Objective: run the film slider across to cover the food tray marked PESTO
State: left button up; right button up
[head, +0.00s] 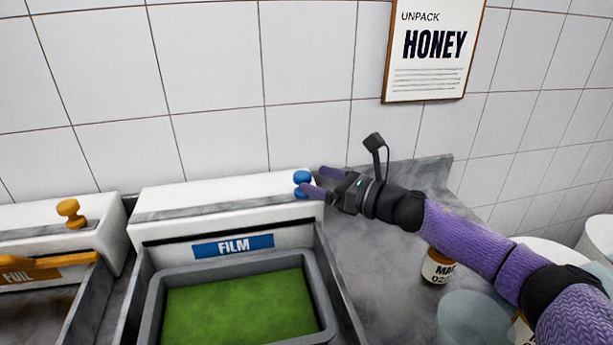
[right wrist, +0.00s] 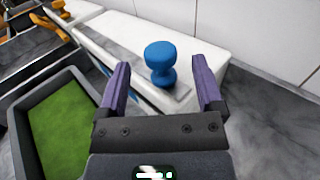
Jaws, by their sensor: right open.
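The white film dispenser with a blue FILM label (head: 233,246) stands behind a grey tray (head: 157,280) of green food. No PESTO mark is readable. The blue slider knob (head: 302,177) sits at the right end of the dispenser's top. In the right wrist view, the blue knob (right wrist: 161,62) stands upright between and slightly beyond the fingertips. My right gripper (head: 314,181) is open around the knob's place and not closed on it; it also shows in the right wrist view (right wrist: 164,78). Whether a finger touches the knob cannot be told. My left gripper is not in view.
A second dispenser with an orange knob (head: 69,213) and a FOIL-like label stands at left. A small labelled jar (head: 437,267) and a clear round container (head: 470,320) are at right, below my right arm. A HONEY sign (head: 434,48) hangs on the tiled wall.

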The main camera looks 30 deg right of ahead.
aim_at(310, 177)
jog(key=x, duration=0.3)
jog(key=shift+w+a, duration=0.1)
grip_shut()
dwell(0.4)
